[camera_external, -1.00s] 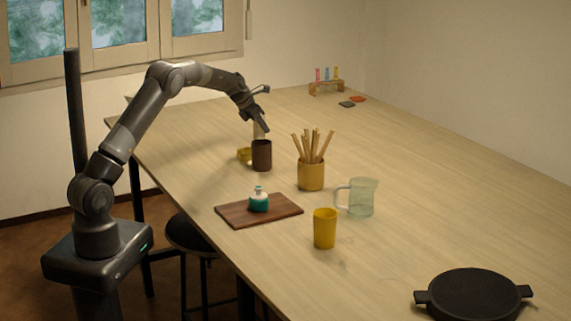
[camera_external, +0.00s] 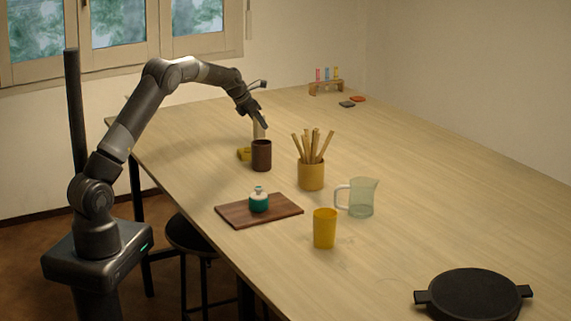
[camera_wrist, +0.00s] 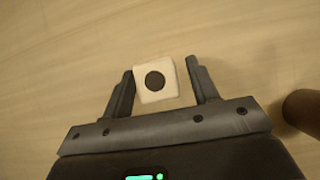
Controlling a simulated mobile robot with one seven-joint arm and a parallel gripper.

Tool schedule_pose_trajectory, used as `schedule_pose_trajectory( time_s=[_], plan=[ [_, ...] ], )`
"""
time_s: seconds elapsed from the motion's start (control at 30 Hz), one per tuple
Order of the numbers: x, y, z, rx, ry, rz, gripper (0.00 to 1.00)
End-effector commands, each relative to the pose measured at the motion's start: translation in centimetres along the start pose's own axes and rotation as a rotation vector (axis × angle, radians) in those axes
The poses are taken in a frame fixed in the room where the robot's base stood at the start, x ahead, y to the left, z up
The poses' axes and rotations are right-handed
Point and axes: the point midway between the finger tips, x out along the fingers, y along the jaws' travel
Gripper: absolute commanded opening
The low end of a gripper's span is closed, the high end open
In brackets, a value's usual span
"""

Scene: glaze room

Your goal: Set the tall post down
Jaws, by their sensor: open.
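The tall post (camera_external: 258,131) is pale and stands upright on the far part of the table, behind the brown cup, which hides its foot in the external view. In the wrist view I look down on its square, whitish top (camera_wrist: 143,90) with a dark round spot. My gripper (camera_external: 260,119) is at the upper end of the post. In the wrist view its two fingers (camera_wrist: 160,70) are apart on either side of the post, with a clear gap on the right and a narrow one on the left.
The brown cup (camera_external: 261,156) stands close in front of the post, with a yellow item (camera_external: 244,154) beside it. A yellow pot of sticks (camera_external: 311,176), a glass jug (camera_external: 361,197), a yellow cup (camera_external: 324,229) and a board (camera_external: 235,214) with a teal bottle (camera_external: 258,203) stand nearer.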

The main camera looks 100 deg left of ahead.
Motion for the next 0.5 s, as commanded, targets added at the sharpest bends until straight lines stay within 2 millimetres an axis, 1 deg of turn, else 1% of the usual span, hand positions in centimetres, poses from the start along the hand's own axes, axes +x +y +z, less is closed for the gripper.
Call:
schedule_pose_trajectory(
  time_s=[0.03, 0.1, 0.3, 0.4, 0.5],
  plan=[
    [-1.2, 0.0, 0.1, 0.0, -0.003, 0.001, 0.54],
    [-2.8, 0.0, 0.1, 0.001, -0.003, 0.001, 0.54],
    [-6.9, -0.1, 0.1, 0.001, -0.003, 0.0, 0.54],
    [-8.3, 0.0, 0.1, 0.0, -0.001, 0.0, 0.54],
    [-9.2, 0.0, 0.0, 0.0, 0.0, 0.0, 0.54]
  ],
)
